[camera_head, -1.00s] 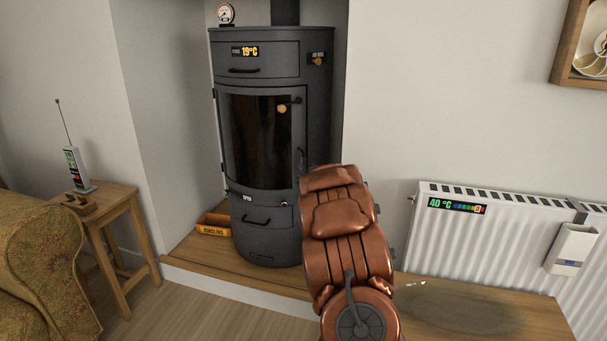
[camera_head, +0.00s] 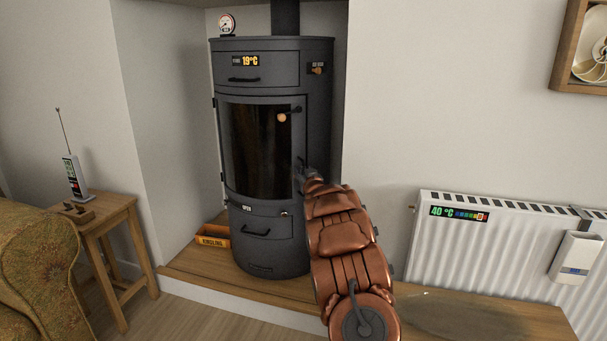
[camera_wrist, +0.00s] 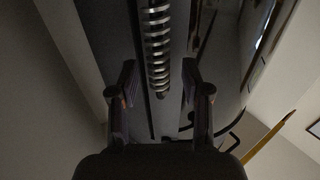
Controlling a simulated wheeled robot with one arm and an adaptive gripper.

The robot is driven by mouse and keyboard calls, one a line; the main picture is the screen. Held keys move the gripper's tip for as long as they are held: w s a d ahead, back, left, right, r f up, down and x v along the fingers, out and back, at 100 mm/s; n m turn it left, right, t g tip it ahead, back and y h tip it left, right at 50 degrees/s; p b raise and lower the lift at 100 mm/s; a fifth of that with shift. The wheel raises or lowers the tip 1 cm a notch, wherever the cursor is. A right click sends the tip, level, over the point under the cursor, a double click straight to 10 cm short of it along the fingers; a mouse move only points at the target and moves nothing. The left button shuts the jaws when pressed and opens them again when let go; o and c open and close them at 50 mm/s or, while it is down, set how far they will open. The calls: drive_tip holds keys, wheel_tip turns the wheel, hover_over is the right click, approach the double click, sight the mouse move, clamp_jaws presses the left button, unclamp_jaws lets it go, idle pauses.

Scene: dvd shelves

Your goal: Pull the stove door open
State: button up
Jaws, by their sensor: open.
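The dark grey stove (camera_head: 268,75) stands in the alcove. Its curved glass door (camera_head: 255,150) looks shut. My gripper (camera_head: 309,177) is at the right edge of the door in the head view, small and partly hidden by my copper-coloured arm. In the wrist view my gripper (camera_wrist: 158,72) is open, with one finger on each side of a metal coil (camera_wrist: 157,45), which looks like the door's handle. The coil runs lengthwise between the fingers; I see gaps on both sides. I cannot tell its depth relative to the fingertips.
A knob (camera_head: 281,118) on a lever is at the door's upper right. A kindling box (camera_head: 213,241) sits on the wooden hearth (camera_head: 190,264) left of the stove. A white radiator (camera_head: 470,245) stands right of my arm. A small table (camera_head: 104,213) is at left.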

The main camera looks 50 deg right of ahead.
drive_tip(key=shift+w+d+f, duration=0.15)
drive_tip(key=shift+w+d, duration=0.2)
drive_tip(key=shift+w, duration=0.15)
clamp_jaws()
idle(0.3)
